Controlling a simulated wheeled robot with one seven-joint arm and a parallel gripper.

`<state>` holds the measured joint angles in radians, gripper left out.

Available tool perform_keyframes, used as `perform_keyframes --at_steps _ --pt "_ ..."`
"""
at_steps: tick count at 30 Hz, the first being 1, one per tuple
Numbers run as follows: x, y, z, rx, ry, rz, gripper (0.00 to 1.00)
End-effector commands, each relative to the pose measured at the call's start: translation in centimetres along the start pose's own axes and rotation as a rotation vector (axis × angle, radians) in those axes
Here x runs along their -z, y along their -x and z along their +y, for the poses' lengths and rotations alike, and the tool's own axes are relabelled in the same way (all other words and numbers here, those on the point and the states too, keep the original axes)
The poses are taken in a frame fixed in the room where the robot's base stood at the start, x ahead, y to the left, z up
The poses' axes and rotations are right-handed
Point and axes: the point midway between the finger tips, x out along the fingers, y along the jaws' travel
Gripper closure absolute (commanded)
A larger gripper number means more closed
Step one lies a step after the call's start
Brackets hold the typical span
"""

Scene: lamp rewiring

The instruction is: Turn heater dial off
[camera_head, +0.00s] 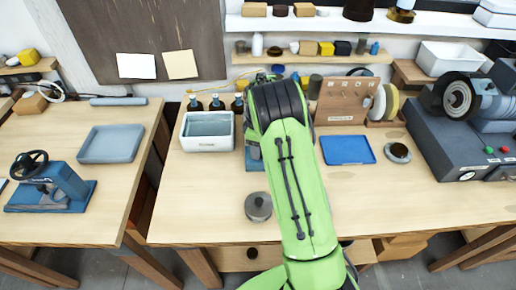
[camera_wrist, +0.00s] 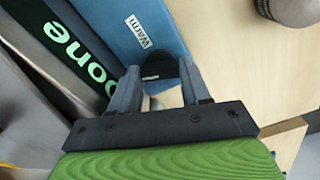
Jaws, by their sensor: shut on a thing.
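The heater is a blue box marked "Warm" (camera_wrist: 140,25) in the wrist view. In the head view only a blue-grey part of it (camera_head: 254,162) shows beside my green arm. A small dark dial (camera_wrist: 166,67) sits at the heater's face, with a pale label at its left. My gripper (camera_wrist: 161,70) has its two grey fingers on either side of the dial and is shut on it. The dial is partly hidden, and its setting cannot be read. In the head view my arm hides the gripper and the dial.
A white basin (camera_head: 207,143) stands left of the arm, with several dark bottles behind it. A blue tray (camera_head: 347,150) and a wooden stand (camera_head: 343,103) are at the right. A round grey weight-like object (camera_head: 258,206) is near the front. The bench front right is clear.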

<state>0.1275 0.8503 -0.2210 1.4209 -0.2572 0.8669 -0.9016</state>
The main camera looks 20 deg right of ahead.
Motion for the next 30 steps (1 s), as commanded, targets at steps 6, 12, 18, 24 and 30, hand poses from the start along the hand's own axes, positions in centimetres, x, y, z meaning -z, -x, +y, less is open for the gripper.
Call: perform_keyframes --at_steps 6,12,18,24,30 --pt "0.10 -0.03 0.05 -0.004 0.169 0.002 0.84" --pt "0.07 0.01 0.05 -0.003 0.279 0.002 0.84" --pt "0.05 0.05 0.05 -0.003 0.341 0.001 0.84" --pt "0.04 0.08 0.05 -0.003 0.365 0.001 0.84" --pt "0.05 0.10 0.05 -0.003 0.368 0.001 0.84"
